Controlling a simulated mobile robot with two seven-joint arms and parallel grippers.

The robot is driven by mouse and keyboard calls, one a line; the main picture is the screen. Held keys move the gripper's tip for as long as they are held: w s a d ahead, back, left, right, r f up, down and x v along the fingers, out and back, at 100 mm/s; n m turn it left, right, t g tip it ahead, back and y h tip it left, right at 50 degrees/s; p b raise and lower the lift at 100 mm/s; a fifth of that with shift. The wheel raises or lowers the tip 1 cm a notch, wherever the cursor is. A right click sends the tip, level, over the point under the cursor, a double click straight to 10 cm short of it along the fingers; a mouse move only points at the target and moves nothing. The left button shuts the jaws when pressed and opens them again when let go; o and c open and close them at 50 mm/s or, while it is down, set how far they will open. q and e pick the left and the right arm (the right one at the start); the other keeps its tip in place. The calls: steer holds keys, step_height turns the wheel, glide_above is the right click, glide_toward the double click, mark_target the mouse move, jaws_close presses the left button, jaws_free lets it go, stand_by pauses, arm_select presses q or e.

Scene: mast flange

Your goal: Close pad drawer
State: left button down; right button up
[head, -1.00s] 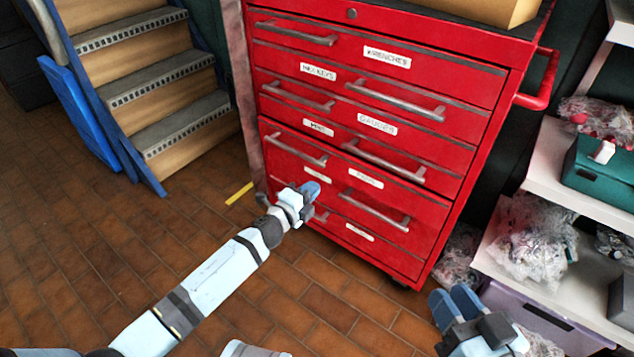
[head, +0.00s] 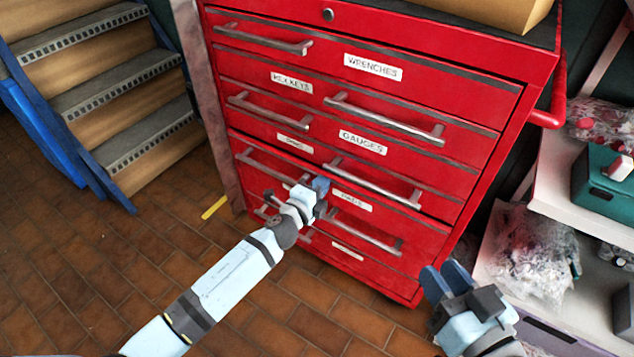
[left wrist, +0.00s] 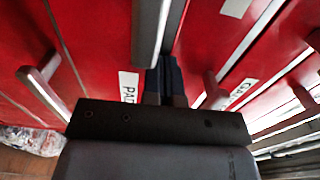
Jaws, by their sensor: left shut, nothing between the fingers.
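The red tool chest (head: 470,170) fills the middle of the head view, with labelled drawers and metal bar handles. The pad drawer's label (head: 351,201) is low on the front and also shows in the left wrist view (left wrist: 128,87). I cannot tell how far that drawer stands out. My left gripper (head: 320,187) is shut and empty, at the lower drawer fronts just left of the label. In the left wrist view its fingertips (left wrist: 165,75) are between handles, close to the red fronts; contact is unclear. My right gripper (head: 446,274) is open and empty, low right of the chest.
Steps with blue side rails (head: 100,90) stand at the left. A shelf (head: 560,180) with bagged items and a green case (head: 605,185) is at the right. A box (head: 490,12) sits on the chest.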

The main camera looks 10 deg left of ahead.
stand_by(0.3)
arm_select(q)
steer(key=x, duration=0.2)
steer(key=shift+w+d+r, duration=0.1)
steer(key=shift+w, duration=0.15)
steer(key=shift+r, duration=0.2)
